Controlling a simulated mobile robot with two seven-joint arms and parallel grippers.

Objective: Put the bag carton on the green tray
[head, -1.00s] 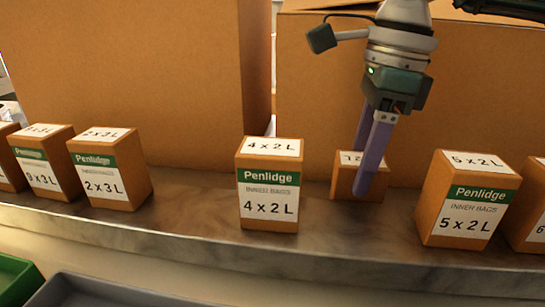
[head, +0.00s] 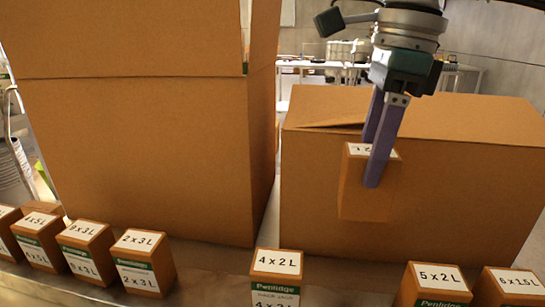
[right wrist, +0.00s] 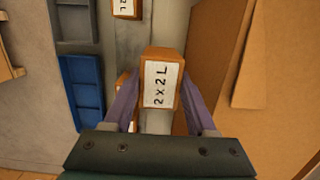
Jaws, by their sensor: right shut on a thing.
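My right gripper (head: 373,175) is shut on a small brown carton (head: 362,202) and holds it up in front of a large brown box. In the right wrist view the carton (right wrist: 160,82) is upright between the two purple fingers of the gripper (right wrist: 160,105), and its white top label reads 2 x 2 L. In the head view a finger hides part of that label. The green tray is in neither current view. My left gripper is not in view.
Several labelled cartons stand along the shelf, among them 2 x 3 L (head: 143,265), 4 x 2 L (head: 276,268) and 5 x 2 L (head: 436,283). Large brown boxes (head: 140,150) (head: 470,180) stand behind. The right wrist view shows a blue tray (right wrist: 82,92) and a grey tray (right wrist: 76,20).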

